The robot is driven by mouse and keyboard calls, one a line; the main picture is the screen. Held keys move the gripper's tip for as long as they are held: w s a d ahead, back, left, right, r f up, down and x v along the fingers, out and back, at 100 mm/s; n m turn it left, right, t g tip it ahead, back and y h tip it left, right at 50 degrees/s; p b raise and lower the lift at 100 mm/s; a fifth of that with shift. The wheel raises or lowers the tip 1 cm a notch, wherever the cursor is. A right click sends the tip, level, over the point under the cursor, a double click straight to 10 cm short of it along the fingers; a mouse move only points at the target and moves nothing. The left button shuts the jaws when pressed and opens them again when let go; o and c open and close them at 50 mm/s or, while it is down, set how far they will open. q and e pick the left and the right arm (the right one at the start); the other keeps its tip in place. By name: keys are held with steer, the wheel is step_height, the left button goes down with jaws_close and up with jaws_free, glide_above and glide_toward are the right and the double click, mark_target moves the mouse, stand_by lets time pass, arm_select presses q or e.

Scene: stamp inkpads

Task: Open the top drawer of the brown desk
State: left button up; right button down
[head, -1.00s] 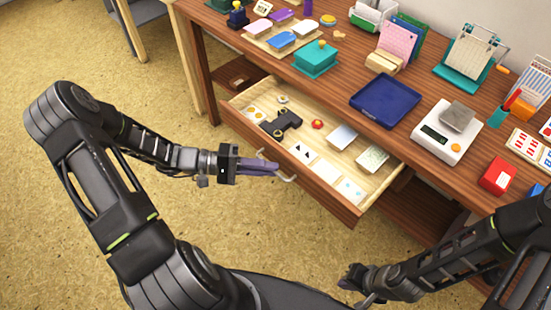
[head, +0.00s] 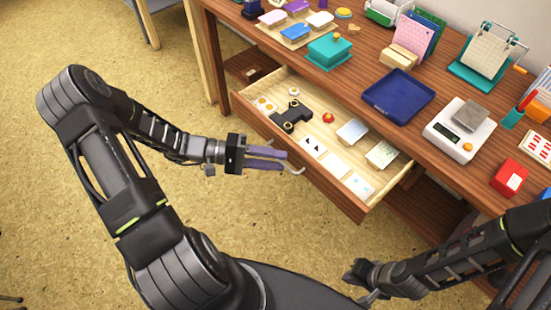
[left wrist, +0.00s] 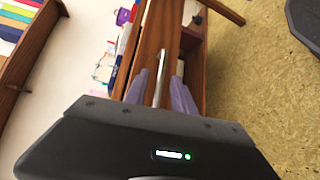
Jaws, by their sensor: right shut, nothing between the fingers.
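The brown desk (head: 345,82) stands at the upper right of the head view. Its top drawer (head: 333,190) is pulled out, with its inside showing. The drawer's silver handle (head: 298,170) sticks out from the front; a silver bar in the left wrist view (left wrist: 160,66) looks like this handle. My left gripper (head: 286,161) is open, its two purple fingers apart, just in front of the handle. In the left wrist view the fingers (left wrist: 160,77) stand on either side of the bar. My right gripper (head: 350,275) is shut and empty, low and away from the drawer.
The drawer holds a black object (head: 292,117), a red piece (head: 328,118) and several cards. On the desktop are a blue tray (head: 398,97), a scale (head: 446,134), a teal box (head: 328,50) and a red box (head: 509,177). The floor (head: 50,220) left of the desk is clear.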

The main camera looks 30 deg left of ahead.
arm_select(q)
steer(key=v, duration=0.7)
steer(key=shift+a, duration=0.25)
steer(key=shift+s, duration=0.1)
steer(key=s+d+f+n+g+y+p, duration=0.1)
steer(key=s+d+f+n+g+y, duration=0.15)
steer(key=f+y, duration=0.45)
steer(key=s+d+f+n+g+y+p, duration=0.1)
steer(key=s+f+g+y+p, duration=0.2)
steer(key=f, duration=0.8)
steer(key=s+d+r+m+p, duration=0.2)
steer(key=d+r+m, duration=0.1)
steer(key=d, duration=0.6)
steer(key=s+d+r+m+p, duration=0.2)
steer(key=d+m, duration=0.3)
steer(key=d, duration=0.5)
steer(key=shift+s+r+y+p, duration=0.4)
steer(key=shift+s+r, duration=0.3)
steer(key=shift+s, duration=0.05)
